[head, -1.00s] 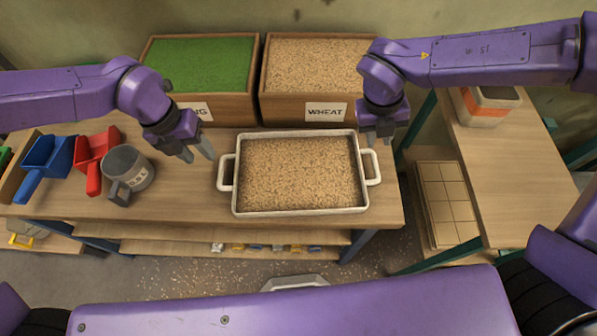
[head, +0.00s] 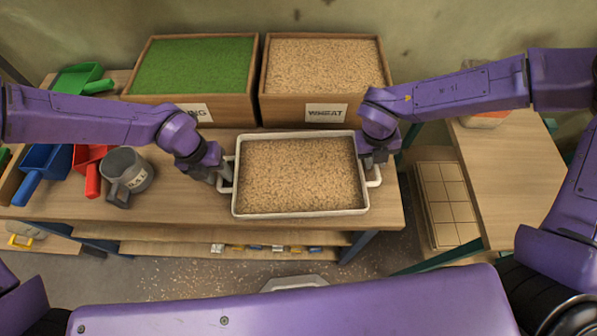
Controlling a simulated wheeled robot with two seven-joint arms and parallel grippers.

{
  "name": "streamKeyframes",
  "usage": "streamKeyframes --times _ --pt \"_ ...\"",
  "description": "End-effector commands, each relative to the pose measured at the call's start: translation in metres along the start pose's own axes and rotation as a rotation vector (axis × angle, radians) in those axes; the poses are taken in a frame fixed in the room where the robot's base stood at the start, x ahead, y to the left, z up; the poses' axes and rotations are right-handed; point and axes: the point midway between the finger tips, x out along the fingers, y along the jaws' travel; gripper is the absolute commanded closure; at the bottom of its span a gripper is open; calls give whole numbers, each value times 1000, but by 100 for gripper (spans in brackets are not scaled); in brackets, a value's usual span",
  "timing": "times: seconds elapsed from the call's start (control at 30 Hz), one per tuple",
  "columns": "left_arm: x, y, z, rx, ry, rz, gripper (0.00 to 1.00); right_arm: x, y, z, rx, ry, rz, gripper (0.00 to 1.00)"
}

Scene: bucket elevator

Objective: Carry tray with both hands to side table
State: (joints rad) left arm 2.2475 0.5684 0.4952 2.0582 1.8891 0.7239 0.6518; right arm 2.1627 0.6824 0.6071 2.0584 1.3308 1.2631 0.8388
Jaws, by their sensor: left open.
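The white tray (head: 300,213) is full of wheat grain and rests on the wooden workbench, near its front right. My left gripper (head: 222,180) is open at the tray's left handle (head: 226,187), its fingers close to it. My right gripper (head: 373,160) is at the tray's right handle (head: 376,178); the wrist hides its fingers, so I cannot see whether they are closed. The side table (head: 515,180) stands to the right of the workbench, its near top bare.
Behind the tray are a bin of green material (head: 195,68) and a wheat bin (head: 325,68). A grey measuring cup (head: 127,175), a red scoop (head: 92,170) and a blue scoop (head: 42,168) lie to the left. A container (head: 487,119) sits at the side table's back.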

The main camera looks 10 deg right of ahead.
Motion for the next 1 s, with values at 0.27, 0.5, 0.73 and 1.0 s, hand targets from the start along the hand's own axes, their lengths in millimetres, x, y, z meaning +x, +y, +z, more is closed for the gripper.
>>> streamKeyframes --times 0.27,0.5,0.73,1.0 --pt "4 0 0 0 -1 0 57 4 0 0 0 -1 0 74" --pt "3 0 0 0 -1 0 100 4 0 0 0 -1 0 100" --pt "3 0 0 0 -1 0 100 3 0 0 0 -2 1 100" --pt "-19 -5 0 0 -2 0 100 -19 -4 0 0 -2 1 100"
